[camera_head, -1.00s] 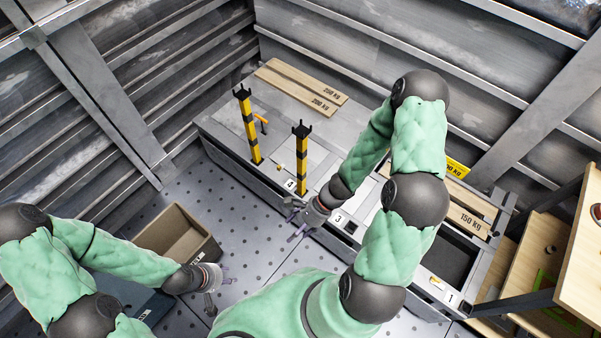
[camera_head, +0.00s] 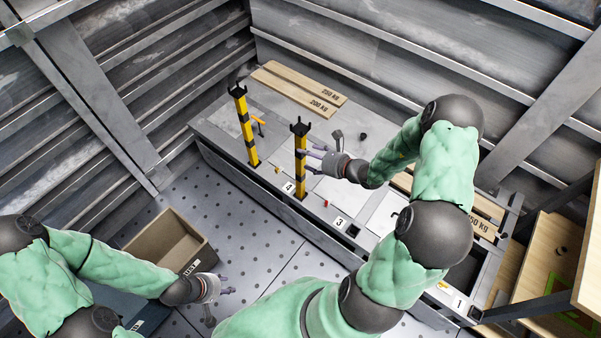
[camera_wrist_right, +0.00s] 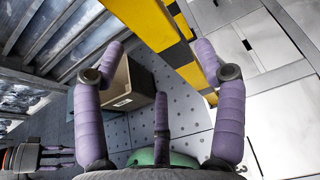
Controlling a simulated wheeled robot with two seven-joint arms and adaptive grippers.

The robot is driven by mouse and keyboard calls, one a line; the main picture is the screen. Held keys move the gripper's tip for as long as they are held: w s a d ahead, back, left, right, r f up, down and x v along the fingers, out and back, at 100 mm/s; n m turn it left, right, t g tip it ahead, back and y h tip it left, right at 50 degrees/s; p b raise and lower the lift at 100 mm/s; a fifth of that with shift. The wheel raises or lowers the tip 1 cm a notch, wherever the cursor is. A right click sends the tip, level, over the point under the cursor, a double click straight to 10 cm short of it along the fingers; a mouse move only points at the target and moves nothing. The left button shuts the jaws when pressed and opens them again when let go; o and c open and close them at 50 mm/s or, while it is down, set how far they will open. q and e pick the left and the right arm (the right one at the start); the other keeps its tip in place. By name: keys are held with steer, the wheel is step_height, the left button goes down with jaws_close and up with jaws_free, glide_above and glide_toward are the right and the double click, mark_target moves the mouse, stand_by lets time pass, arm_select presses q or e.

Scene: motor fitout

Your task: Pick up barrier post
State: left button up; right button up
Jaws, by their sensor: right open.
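Two yellow-and-black barrier posts stand upright on the grey bench, a left one (camera_head: 246,127) and a right one (camera_head: 300,160), each with a dark forked top. My right gripper (camera_head: 309,157) is open beside the right post, its fingers pointing left towards it. In the right wrist view the striped post (camera_wrist_right: 190,72) passes close between the spread purple fingers (camera_wrist_right: 163,75); I cannot tell whether they touch it. My left gripper (camera_head: 228,285) is low at the left, its fingers apart and empty, away from the posts.
The bench (camera_head: 225,119) has wooden boards (camera_head: 298,88) marked with weights at its back and numbered slots along its front. An open brown box (camera_head: 200,253) stands on the perforated floor at the left. Wooden shelving (camera_head: 550,255) stands at right.

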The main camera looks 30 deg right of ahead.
steer(key=shift+d+b+x, duration=0.1)
steer(key=shift+b+x, duration=0.5)
steer(key=shift+x, duration=0.85)
steer(key=shift+d+b+x, duration=0.15)
steer(key=shift+b+x, duration=0.45)
steer(key=shift+x, duration=0.8)
steer(key=shift+w+r, duration=0.1)
jaws_close()
